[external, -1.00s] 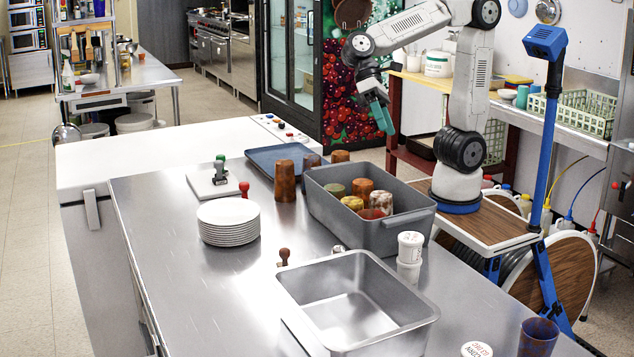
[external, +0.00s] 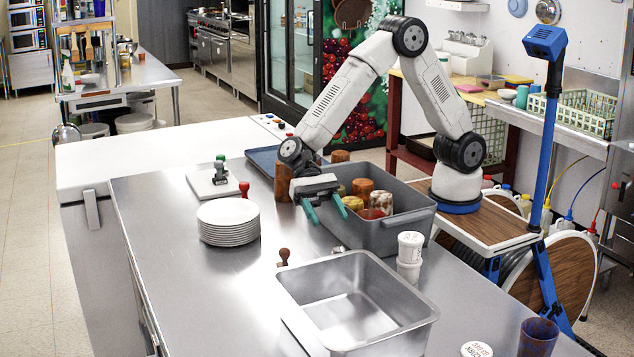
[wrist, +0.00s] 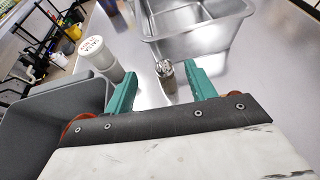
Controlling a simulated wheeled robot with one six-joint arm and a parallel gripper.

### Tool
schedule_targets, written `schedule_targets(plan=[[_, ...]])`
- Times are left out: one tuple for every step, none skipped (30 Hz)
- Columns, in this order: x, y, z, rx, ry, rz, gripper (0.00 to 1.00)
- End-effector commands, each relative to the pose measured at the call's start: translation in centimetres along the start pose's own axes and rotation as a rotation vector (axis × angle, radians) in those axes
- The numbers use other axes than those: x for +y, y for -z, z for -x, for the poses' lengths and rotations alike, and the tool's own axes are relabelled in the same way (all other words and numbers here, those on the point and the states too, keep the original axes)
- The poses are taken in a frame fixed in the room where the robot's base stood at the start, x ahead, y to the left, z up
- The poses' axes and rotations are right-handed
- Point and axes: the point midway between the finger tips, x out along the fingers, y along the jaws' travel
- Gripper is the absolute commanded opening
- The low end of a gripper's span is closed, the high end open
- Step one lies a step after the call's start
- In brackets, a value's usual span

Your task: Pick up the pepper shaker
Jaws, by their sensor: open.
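The pepper shaker appears to be a small metal-topped shaker (external: 338,249) on the steel counter between the grey bin and the steel pan. It also shows in the wrist view (wrist: 165,70), upright, beyond my fingertips and framed between them. My gripper (external: 327,214) is open and empty, with its teal fingers pointing down beside the left edge of the grey bin. The fingers are apart from the shaker, which is nearer the camera in the external view. Its lower part is hard to see.
The grey bin (external: 405,222) holds several cups, and two stacked white tubs (external: 410,245) stand at its near corner. The empty steel pan (external: 400,320) is close to the shaker. A brown-knobbed item (external: 284,256) and a plate stack (external: 228,215) lie to the left.

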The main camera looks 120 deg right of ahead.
Motion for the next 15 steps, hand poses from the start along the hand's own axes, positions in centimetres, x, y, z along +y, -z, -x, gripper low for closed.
schedule_targets(plan=[[0.0,1.4,-0.6,0.0,-0.001,-0.005,0.55],[0.0,2.0,-0.8,0.001,-0.001,-0.004,0.55],[0.0,2.7,-1.1,0.001,-0.001,-0.002,0.55],[0.0,3.1,-1.3,0.001,-0.001,-0.001,0.55],[0.0,3.4,-1.4,0.0,-0.001,0.0,0.55],[0.0,3.6,-1.7,0.0,-0.001,0.001,0.55],[0.0,3.7,-1.9,0.0,-0.002,0.002,0.55],[0.0,3.8,-2.2,0.0,-0.002,0.002,0.55],[0.0,3.8,-2.6,0.0,-0.002,0.003,0.55],[0.0,3.8,-3.0,0.0,-0.003,0.003,0.55],[0.0,3.8,-3.3,0.001,-0.002,0.003,0.55],[0.0,3.7,-3.8,0.001,-0.002,0.003,0.55],[0.0,3.7,-4.0,0.001,-0.002,0.003,0.55],[0.0,3.7,-4.3,0.0,-0.002,0.003,0.55],[0.0,3.7,-4.6,0.0,-0.002,0.003,0.55]])
